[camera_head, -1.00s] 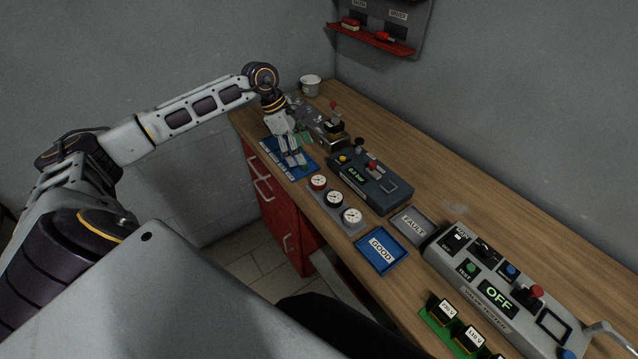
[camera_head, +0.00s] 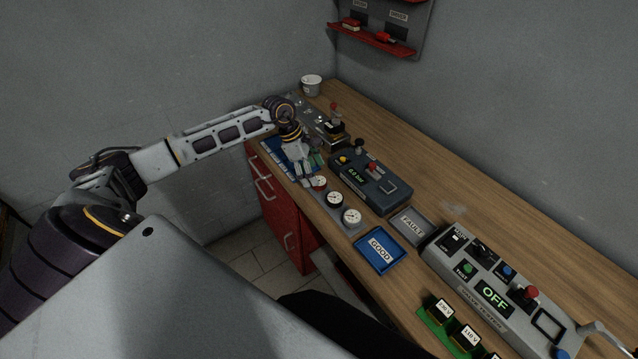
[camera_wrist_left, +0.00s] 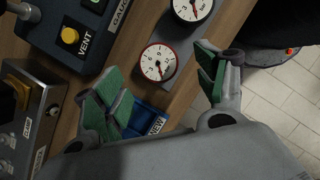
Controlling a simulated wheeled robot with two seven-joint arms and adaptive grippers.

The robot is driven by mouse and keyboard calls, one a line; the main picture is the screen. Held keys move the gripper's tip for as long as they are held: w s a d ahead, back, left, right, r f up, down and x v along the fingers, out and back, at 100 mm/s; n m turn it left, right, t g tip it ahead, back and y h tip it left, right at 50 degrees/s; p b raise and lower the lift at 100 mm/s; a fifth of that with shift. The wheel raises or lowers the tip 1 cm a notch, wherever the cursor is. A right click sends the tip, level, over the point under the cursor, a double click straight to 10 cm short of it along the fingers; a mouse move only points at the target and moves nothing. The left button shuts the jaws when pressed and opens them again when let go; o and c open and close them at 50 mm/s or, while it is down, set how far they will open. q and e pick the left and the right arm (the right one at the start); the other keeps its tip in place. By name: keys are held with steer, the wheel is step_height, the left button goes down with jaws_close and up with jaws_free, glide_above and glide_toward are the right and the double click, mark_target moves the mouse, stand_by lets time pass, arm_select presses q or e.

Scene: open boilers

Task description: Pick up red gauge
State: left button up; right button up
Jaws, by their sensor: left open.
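The red gauge (camera_head: 319,182) is a round white dial with a red rim. It sits at the far end of a grey holder (camera_head: 328,204), in line with two black-rimmed gauges (camera_head: 343,207). My left gripper (camera_head: 308,177) is just above and beside the red gauge and partly covers it in the head view. In the left wrist view the red gauge (camera_wrist_left: 158,62) lies ahead, between the spread green-padded fingers (camera_wrist_left: 163,85). The gripper is open and empty. My right gripper is not in view.
A dark pressure tester (camera_head: 370,180) with a yellow vent button stands right of the gauges. A blue NEW tray (camera_head: 279,155) lies under my left gripper. The blue GOOD tray (camera_head: 380,251) and grey FAULT tray (camera_head: 411,227) lie nearer.

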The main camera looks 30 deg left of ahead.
mark_target(319, 180)
arm_select(q)
steer(key=shift+f, duration=0.1)
stand_by(0.3)
steer(key=shift+p+x, duration=0.7)
steer(key=shift+x, duration=0.45)
steer(key=shift+p+x, duration=0.3)
steer(key=shift+x, duration=1.1)
steer(key=shift+w, duration=0.1)
steer(key=c, duration=1.2)
